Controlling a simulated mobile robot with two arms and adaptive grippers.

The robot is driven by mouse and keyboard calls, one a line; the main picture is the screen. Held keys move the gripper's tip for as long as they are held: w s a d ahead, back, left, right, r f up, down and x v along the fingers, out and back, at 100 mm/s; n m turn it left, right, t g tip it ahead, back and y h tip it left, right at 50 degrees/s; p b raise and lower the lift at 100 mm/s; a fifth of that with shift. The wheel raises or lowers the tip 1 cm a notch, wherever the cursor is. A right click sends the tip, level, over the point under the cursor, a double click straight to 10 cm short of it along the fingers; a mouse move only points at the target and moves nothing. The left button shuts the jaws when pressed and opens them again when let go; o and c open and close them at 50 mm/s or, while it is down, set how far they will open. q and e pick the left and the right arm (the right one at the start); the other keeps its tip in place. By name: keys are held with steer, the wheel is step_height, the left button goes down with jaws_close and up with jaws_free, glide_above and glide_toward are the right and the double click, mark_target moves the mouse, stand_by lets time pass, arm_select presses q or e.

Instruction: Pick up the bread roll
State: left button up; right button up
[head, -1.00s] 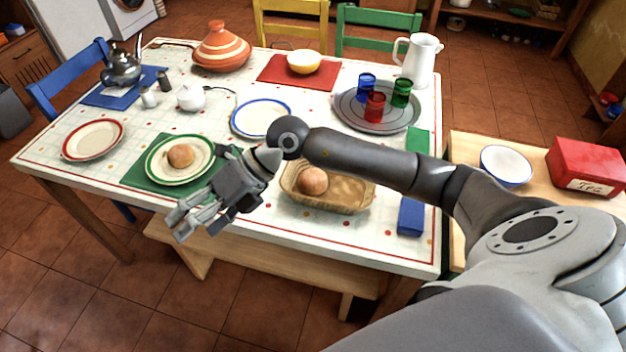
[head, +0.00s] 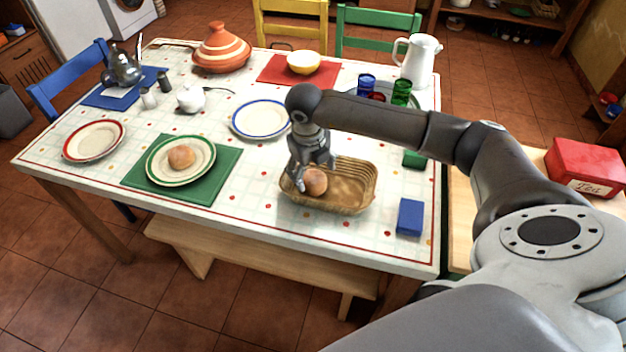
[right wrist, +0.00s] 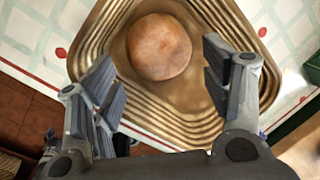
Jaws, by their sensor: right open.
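A round brown bread roll (head: 314,182) lies in the left part of a tan wicker basket (head: 352,190) on the table. Another bread roll (head: 181,157) sits on a green-rimmed plate (head: 163,178) on the left. My right gripper (head: 312,178) points down over the basket, at the roll in it. In the right wrist view that roll (right wrist: 159,46) shows beyond and between the open fingers (right wrist: 165,85), with a gap on both sides, inside the basket's ridged wall (right wrist: 100,40). My left gripper is not in view.
A blue block (head: 410,217) lies right of the basket. A blue-rimmed plate (head: 261,118) lies behind it. Blue and green glasses and a white pitcher (head: 416,58) stand at the back right. The table's front strip is clear.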

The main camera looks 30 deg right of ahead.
mark_target(312, 176)
steer(key=f, duration=0.3)
steer(key=f+p, duration=0.1)
steer(key=f, duration=0.1)
steer(key=shift+w+d, duration=0.3)
steer(key=shift+w, duration=0.1)
steer(key=c, duration=0.5)
steer(key=shift+c, duration=0.2)
steer(key=shift+r, duration=0.15)
